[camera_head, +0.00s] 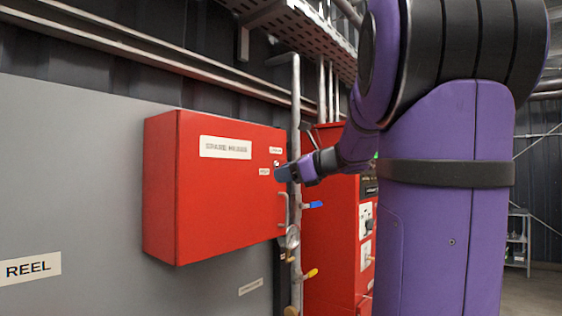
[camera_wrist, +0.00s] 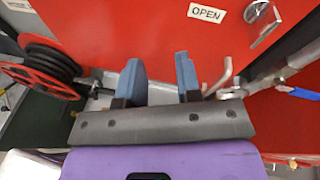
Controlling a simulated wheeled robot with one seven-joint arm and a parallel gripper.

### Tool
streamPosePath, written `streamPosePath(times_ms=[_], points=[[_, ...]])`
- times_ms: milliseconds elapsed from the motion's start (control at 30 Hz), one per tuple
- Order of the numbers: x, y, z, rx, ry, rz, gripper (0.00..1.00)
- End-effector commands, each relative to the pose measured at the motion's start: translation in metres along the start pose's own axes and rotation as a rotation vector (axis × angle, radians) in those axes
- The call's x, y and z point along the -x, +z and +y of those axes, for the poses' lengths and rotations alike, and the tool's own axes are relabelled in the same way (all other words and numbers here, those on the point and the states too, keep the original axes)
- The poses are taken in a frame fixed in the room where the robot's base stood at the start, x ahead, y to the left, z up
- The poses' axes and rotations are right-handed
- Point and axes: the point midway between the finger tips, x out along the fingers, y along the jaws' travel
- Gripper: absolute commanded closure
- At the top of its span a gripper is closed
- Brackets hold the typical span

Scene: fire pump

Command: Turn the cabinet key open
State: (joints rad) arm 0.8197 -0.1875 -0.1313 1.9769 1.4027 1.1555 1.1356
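The red cabinet (camera_head: 215,190) hangs on the grey wall panel with its door shut. A small lock with a key (camera_head: 277,163) sits near the door's right edge, between two small white labels. In the wrist view a metal round piece with a flat tab (camera_wrist: 262,20), which looks like the lock and key, is at the top right beside the OPEN label (camera_wrist: 206,13). My gripper (camera_head: 283,173) is in front of the door, close to the key. In the wrist view my gripper (camera_wrist: 161,62) has its two blue fingers apart with nothing between them.
A door handle (camera_head: 284,210) is below the key. Pipes with a blue lever (camera_head: 313,204) and a yellow lever (camera_head: 310,274) run beside the cabinet. A red control cabinet (camera_head: 330,240) stands behind. A red hose reel (camera_wrist: 45,75) shows at left in the wrist view.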

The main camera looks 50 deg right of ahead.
Motion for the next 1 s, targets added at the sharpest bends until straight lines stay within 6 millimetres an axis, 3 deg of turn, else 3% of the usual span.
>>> streamPosePath(times_ms=[33,133,233,367,1000], points=[[0.012,-0.001,-0.027,-0.081,-0.058,-0.039,0.68],[0.031,0.001,-0.064,-0.202,-0.134,-0.115,0.68],[0.044,0.002,-0.085,-0.272,-0.178,-0.166,0.68],[0.046,0.003,-0.095,-0.306,-0.197,-0.193,0.68],[-0.044,0.018,-0.115,-0.305,-0.195,-0.192,0.68]])
